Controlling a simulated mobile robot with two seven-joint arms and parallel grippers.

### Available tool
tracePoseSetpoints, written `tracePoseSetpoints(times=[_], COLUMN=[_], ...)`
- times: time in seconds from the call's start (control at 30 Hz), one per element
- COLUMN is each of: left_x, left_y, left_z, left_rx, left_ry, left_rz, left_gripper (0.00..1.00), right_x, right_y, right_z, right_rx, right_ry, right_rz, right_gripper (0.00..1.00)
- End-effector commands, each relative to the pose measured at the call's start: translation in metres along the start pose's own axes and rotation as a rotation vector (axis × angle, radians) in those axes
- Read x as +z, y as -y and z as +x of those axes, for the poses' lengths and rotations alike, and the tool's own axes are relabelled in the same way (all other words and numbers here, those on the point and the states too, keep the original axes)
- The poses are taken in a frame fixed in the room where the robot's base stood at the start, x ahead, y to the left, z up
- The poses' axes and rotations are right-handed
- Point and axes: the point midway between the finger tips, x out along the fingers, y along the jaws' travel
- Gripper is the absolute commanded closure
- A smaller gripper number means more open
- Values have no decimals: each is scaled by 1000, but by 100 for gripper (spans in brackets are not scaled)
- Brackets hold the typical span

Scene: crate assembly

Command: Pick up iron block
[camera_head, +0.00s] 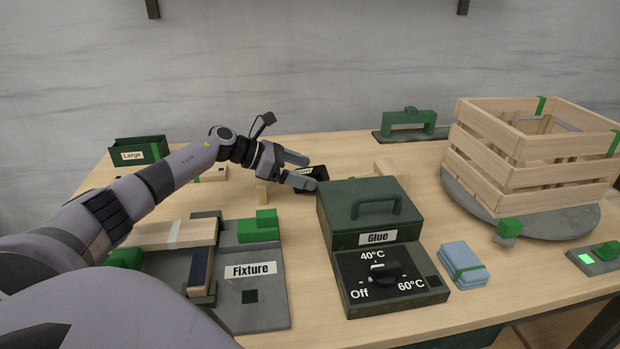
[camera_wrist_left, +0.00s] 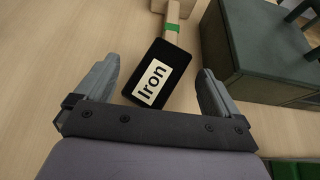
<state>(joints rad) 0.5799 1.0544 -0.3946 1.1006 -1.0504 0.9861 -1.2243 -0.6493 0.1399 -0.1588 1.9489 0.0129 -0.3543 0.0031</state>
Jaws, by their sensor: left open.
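The iron block is a black block (camera_wrist_left: 160,74) with a white "Iron" label, lying on the table in the left wrist view. It sits tilted in that picture, between the two fingers of my left gripper (camera_wrist_left: 158,92), with gaps on both sides. In the head view the dark block (camera_head: 311,174) is partly hidden behind my left gripper (camera_head: 300,170), whose fingers are apart. A wooden piece with a green band (camera_wrist_left: 171,30) is at the block's far end; whether they are joined I cannot tell. My right gripper does not show.
The green glue box (camera_head: 345,208) with a handle stands just right of the block. The fixture (camera_head: 262,300) is at front left. A wooden crate (camera_head: 530,185) rests on a grey turntable (camera_head: 560,222) at right. A blue cloth (camera_head: 462,264) lies in front.

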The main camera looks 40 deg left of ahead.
Motion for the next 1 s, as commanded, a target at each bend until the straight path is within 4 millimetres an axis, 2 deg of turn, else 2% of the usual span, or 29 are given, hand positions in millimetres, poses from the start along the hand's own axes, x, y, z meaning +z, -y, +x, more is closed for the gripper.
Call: tracePoseSetpoints(times=[0.07, 0.3, 0.37, 0.77, 1.0], left_x=[0, -1, -1, 3, 20], left_y=[0, 0, 0, 0, -1], left_z=[0, 0, 0, -1, -10], left_rx=[1, 0, -1, 0, 2], left_ry=[0, -1, -2, 4, 6], left_rz=[0, -1, -2, 1, 4], left_gripper=[4, 82, 100, 100, 100], right_x=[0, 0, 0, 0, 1], right_y=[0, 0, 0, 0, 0], right_z=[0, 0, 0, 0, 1], right_rx=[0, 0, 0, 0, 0], right_ry=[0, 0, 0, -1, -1], right_rz=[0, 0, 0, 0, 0], right_gripper=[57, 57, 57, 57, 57])
